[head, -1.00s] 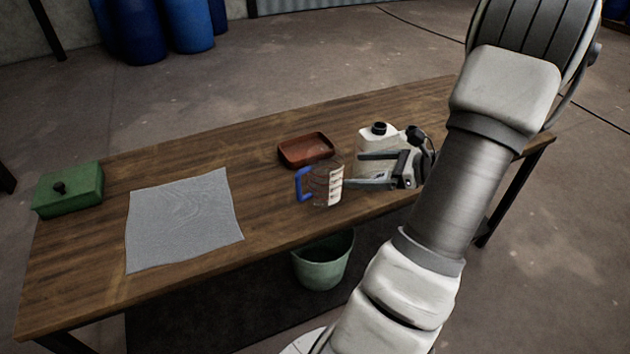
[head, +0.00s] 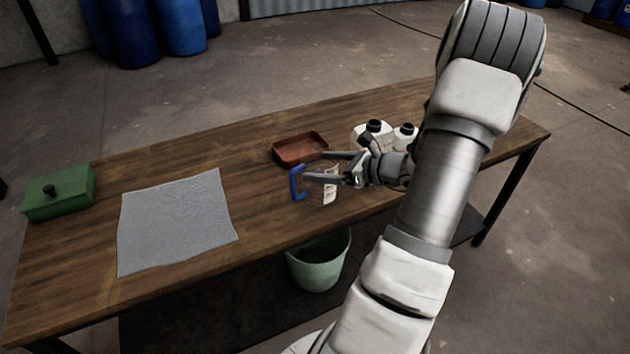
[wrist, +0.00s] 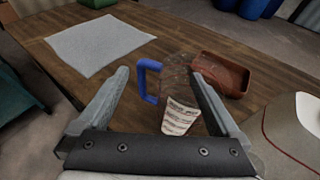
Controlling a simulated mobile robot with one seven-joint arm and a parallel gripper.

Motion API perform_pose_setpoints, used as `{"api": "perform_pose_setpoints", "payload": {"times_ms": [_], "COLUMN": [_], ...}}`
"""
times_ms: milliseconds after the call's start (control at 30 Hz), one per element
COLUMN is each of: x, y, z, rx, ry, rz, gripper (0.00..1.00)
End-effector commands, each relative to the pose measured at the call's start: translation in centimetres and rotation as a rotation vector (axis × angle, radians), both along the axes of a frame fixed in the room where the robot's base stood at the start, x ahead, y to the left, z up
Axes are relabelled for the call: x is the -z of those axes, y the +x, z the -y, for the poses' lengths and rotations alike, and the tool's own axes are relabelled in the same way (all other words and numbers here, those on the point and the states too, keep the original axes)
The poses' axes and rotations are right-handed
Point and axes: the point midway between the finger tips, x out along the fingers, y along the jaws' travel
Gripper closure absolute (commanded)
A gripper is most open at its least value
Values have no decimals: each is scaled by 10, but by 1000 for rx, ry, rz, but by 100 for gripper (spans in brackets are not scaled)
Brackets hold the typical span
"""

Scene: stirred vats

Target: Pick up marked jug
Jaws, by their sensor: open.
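The marked jug is clear, with a blue handle (head: 297,182) on its left and a white printed label (head: 330,186). It stands on the wooden table near the front edge. In the wrist view the jug (wrist: 176,78) is upright between the two open fingers, with its blue handle (wrist: 147,80) toward the left finger and its label toward me. My gripper (head: 315,166) is open, its fingers reaching left on either side of the jug in the head view. It also shows in the wrist view (wrist: 160,78). I cannot tell whether a finger touches the jug. The fingers partly hide it in the head view.
A brown tray (head: 300,149) stands just behind the jug. White bottles with black caps (head: 373,133) stand behind my gripper. A grey cloth (head: 178,222) and a green lidded box (head: 60,194) lie left. A green bucket (head: 318,262) is below the front edge.

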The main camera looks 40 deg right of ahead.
Motion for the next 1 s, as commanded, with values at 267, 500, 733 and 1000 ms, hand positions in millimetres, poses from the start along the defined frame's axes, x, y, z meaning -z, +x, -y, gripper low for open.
{"api": "perform_pose_setpoints", "payload": {"times_ms": [267, 500, 733, 1000], "x": [16, 20, 19, 19], "y": [29, 42, 41, 41], "z": [-17, -20, -20, -20], "rx": [-3, 0, 0, -1], "ry": [1, -1, -1, -1], "rz": [1, 0, 0, 0], "gripper": [1, 1, 24, 73]}}
